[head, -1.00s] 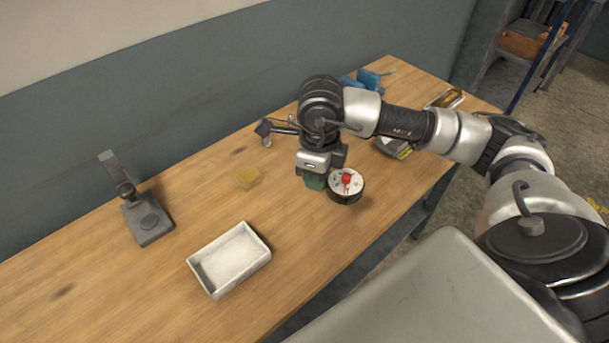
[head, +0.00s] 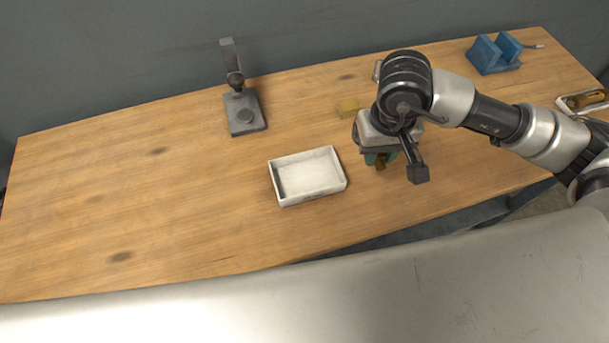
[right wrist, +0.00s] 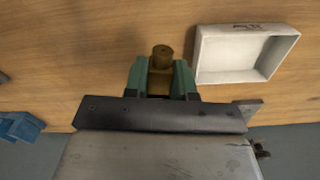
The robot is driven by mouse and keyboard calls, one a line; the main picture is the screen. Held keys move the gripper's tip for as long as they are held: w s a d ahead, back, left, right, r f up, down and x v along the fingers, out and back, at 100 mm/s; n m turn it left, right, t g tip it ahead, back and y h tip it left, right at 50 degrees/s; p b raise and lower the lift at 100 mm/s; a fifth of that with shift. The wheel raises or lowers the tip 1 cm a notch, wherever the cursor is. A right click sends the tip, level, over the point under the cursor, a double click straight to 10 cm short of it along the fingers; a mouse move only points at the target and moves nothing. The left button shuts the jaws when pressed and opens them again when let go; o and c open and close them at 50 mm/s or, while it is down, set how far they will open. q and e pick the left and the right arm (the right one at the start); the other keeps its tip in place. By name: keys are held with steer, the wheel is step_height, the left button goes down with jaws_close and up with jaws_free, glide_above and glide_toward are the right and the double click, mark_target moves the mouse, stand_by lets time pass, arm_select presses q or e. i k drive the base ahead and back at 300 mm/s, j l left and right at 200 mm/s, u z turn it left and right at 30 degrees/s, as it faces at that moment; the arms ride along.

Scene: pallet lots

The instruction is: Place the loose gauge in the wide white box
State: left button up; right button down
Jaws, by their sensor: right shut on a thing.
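The wide white box (head: 307,177), shallow and open at the top, looks empty in the head view. It also shows in the right wrist view (right wrist: 240,55), with dark writing on its wall. My right gripper (head: 380,160) is above the table just right of the box in the head view. Its green fingers are shut on a brass-coloured fitting, which looks like the stem of the loose gauge (right wrist: 161,54). The gauge's dial face is not visible now. My left gripper is not in view.
A dark metal stand (head: 245,112) is behind the box to the left. A blue holder (head: 495,55) is at the back right. A brass-and-grey item (head: 585,100) lies at the far right. The table's left side is clear.

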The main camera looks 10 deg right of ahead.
mark_target(307, 178)
steer(key=u, duration=0.4)
steer(key=l+u, duration=0.15)
steer(key=u, duration=0.6)
steer(key=l+u, duration=0.1)
steer(key=u, duration=0.3)
steer(key=k+l+u, duration=0.5)
steer(key=l+u, duration=0.15)
steer(key=k+l+u, duration=0.2)
steer(key=u, duration=0.15)
steer(key=k+l, duration=0.15)
steer(key=k, duration=0.15)
steer(key=k+l, duration=0.1)
steer(key=k, duration=0.2)
